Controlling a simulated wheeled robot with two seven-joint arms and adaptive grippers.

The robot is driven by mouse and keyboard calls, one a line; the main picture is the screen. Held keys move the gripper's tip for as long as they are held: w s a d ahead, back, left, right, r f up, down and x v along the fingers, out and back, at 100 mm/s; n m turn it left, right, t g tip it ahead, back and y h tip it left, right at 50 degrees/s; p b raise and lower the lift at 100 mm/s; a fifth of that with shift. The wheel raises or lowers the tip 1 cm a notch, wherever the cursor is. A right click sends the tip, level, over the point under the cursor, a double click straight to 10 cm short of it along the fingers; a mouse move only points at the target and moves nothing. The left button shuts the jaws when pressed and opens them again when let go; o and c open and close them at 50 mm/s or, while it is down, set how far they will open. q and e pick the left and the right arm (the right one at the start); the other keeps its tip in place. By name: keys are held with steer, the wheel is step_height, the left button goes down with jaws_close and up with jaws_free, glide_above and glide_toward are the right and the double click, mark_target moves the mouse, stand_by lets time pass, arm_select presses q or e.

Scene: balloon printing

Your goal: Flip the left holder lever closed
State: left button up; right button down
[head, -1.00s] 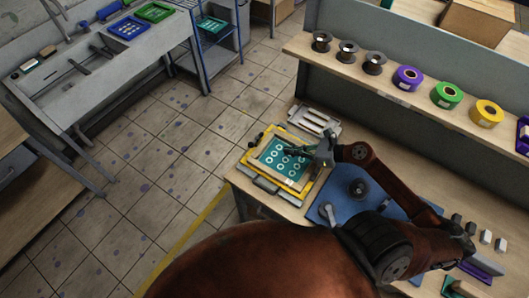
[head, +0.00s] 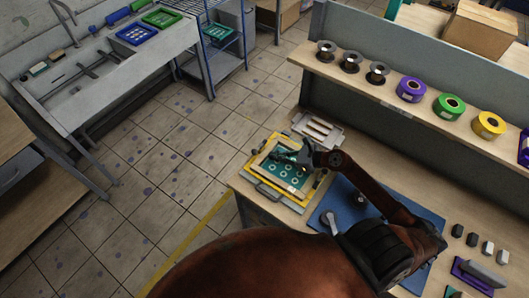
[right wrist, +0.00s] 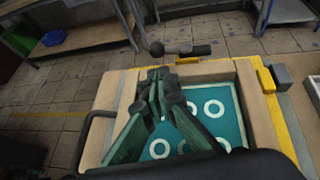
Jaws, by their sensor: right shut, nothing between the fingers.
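A wood-framed screen with a teal mesh and white rings (head: 290,176) sits in a yellow holder (head: 249,172) at the bench's left end. It also fills much of the right wrist view (right wrist: 222,112). A black-knobbed lever (right wrist: 184,50) lies roughly level just beyond the screen's far edge in that view. My right gripper (head: 277,156) is over the far part of the screen. In the right wrist view its shut, empty fingers (right wrist: 157,76) point at the far frame edge, apart from the lever in the picture. My left gripper is not in view.
A grey block (right wrist: 283,76) sits at the holder's far right corner in the wrist view. A tray with pale bars (head: 318,130) lies behind the holder. A blue mat (head: 345,205) is to the right. Spools and tape rolls (head: 411,89) stand on the shelf above.

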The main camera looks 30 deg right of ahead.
mark_target(256, 153)
steer(key=shift+r+p+x, duration=0.25)
steer(key=shift+p+x, duration=0.05)
steer(key=shift+x, duration=0.9)
steer(key=shift+r+p+x, duration=0.2)
steer(key=shift+p+x, duration=0.05)
steer(key=shift+x, duration=1)
steer(key=shift+w+a, duration=0.15)
steer(key=shift+w, duration=0.05)
steer(key=shift+w+a+r+p, duration=0.1)
steer(key=shift+w+a+p, duration=0.05)
steer(key=shift+a+p, duration=0.45)
